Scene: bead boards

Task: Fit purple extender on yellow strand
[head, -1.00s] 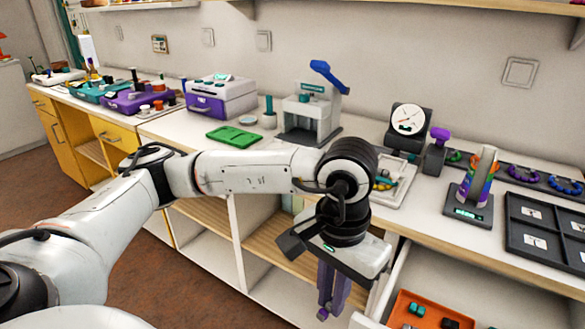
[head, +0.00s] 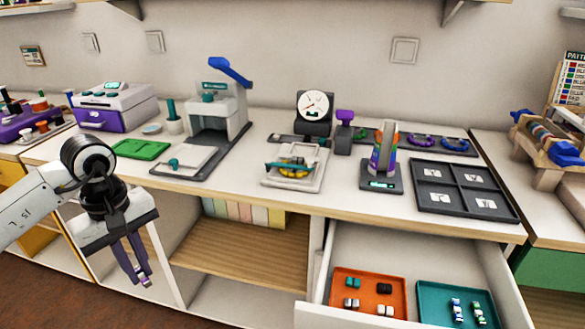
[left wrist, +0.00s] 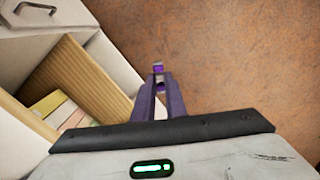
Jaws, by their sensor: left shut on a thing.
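My left gripper (head: 142,279) hangs at the left, in front of the counter and below its top. Its purple fingers are shut on a small purple piece, the purple extender (left wrist: 159,70), at the fingertips. The piece is too small to make out its shape. A yellow strand (head: 297,172) lies curved on a white board (head: 272,183) in the middle of the counter, with a teal part across it that hides some of it. The gripper is well to the left of the strand and apart from it. My right gripper is not in view.
An open drawer (head: 325,308) juts out at the lower right, with an orange tray (head: 340,276) and a teal tray (head: 428,291). A press (head: 222,115), a dial gauge (head: 314,108), a striped holder (head: 383,160) and a dark sorting tray (head: 463,210) stand on the counter.

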